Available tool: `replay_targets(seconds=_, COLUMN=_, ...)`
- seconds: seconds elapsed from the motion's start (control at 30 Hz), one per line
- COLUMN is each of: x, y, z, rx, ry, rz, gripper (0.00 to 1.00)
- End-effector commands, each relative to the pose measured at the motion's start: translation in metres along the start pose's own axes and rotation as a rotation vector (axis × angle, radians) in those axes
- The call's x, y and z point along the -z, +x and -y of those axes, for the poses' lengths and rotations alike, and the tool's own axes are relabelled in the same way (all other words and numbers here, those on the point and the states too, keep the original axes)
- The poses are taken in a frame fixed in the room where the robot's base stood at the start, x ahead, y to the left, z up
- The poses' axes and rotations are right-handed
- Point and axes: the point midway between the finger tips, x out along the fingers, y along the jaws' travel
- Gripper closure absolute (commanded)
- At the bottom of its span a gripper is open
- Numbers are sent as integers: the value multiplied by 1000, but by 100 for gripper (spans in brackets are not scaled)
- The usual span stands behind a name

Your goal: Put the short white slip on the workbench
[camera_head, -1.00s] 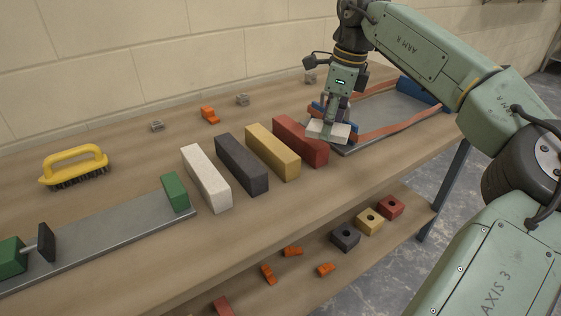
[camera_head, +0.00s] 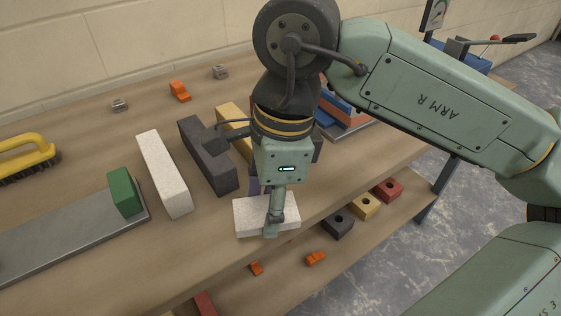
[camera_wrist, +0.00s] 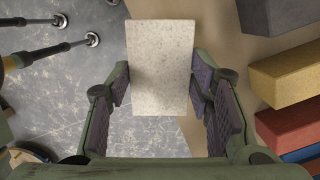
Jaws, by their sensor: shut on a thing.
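The short white slip (camera_head: 255,215) is a pale speckled block held crosswise in my gripper (camera_head: 273,215). In the wrist view the slip (camera_wrist: 160,68) sits between both fingers of my gripper (camera_wrist: 160,90), which touch its two sides. The workbench (camera_head: 80,210) has a brown wooden top. In the head view the slip appears near the front edge of the bench. The wrist view shows grey floor to the left of the slip and bench top to its right. I cannot tell how high above the bench it is.
A long white block (camera_head: 163,175), a dark grey block (camera_head: 205,160) and a yellow block (camera_head: 233,125) stand behind the slip. A metal plate with a green block (camera_head: 124,192) lies at left. A lower shelf holds small holed blocks (camera_head: 366,206). Bare bench lies in front of the long blocks.

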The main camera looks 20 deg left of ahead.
Motion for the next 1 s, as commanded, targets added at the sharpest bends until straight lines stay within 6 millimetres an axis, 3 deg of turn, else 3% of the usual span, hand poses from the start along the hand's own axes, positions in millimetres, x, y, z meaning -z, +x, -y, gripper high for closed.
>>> replay_targets(seconds=0.2, x=35, y=-3, z=48, rx=-3, ry=4, rz=3, gripper=87)
replay_targets(seconds=0.4, x=58, y=-2, z=80, rx=-1, ry=2, rz=2, gripper=87)
replay_targets(seconds=0.57, x=65, y=1, z=88, rx=0, ry=0, rz=0, gripper=87)
replay_targets(seconds=0.83, x=69, y=31, z=88, rx=-2, ry=0, rz=1, gripper=87)
replay_targets(seconds=1.0, x=70, y=35, z=88, rx=0, ry=-1, rz=-1, gripper=87)
